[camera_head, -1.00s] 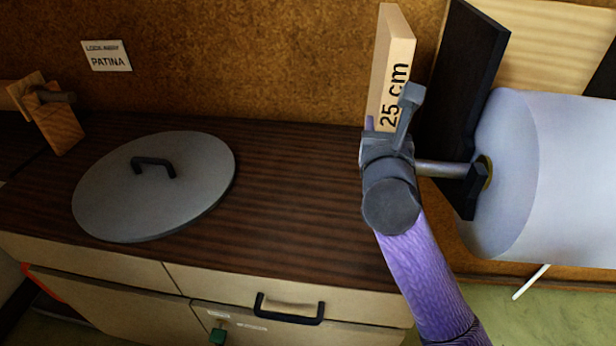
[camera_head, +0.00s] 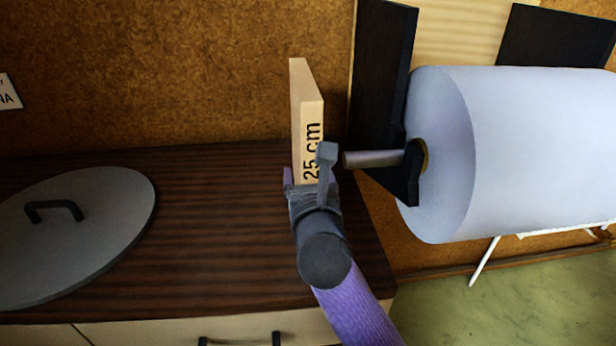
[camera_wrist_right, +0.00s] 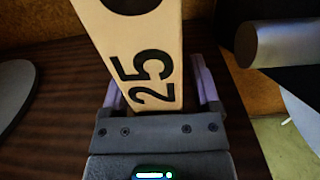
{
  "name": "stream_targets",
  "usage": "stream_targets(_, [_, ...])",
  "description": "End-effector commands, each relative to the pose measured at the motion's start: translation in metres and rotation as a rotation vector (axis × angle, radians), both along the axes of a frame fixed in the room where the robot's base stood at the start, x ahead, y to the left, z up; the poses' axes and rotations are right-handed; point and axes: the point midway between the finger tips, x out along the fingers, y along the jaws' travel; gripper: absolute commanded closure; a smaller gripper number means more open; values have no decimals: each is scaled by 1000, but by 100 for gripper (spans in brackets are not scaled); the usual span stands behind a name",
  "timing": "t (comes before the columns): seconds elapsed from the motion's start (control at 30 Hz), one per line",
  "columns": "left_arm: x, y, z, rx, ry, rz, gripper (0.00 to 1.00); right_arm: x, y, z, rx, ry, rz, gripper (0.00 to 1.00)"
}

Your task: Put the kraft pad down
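The kraft pad, as I take it, is an upright tan slab (camera_head: 308,115) marked "25 cm" in black. My right gripper (camera_head: 314,185) comes up from below and is shut on its lower end, over the dark wood cabinet top (camera_head: 225,235). In the right wrist view the slab (camera_wrist_right: 130,45) stands between the purple fingers (camera_wrist_right: 158,95), with a dark round mark or hole at the picture's top. Its bottom edge is hidden by the gripper, so I cannot tell whether it touches the wood. My left gripper is not in view.
A grey round lid (camera_head: 85,235) with a black handle lies on the cabinet top at left. A large pale roll (camera_head: 520,150) on a metal rod (camera_head: 372,158) with a black bracket (camera_head: 380,75) stands close at right. Bare wood lies between lid and slab.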

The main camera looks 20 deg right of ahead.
Motion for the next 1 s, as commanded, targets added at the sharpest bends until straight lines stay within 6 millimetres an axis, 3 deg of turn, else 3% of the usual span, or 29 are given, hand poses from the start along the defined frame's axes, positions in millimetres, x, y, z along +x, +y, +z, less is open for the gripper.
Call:
stream_targets(0.27, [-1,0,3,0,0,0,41,-5,2,1,-1,-1,0,21])
stream_targets(0.7, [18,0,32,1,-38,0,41,-99,28,2,1,2,1,21])
stream_targets(0.83, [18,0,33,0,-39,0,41,-113,32,1,0,0,0,21])
stream_targets(1.0, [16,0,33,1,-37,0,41,-116,33,1,0,-2,0,21])
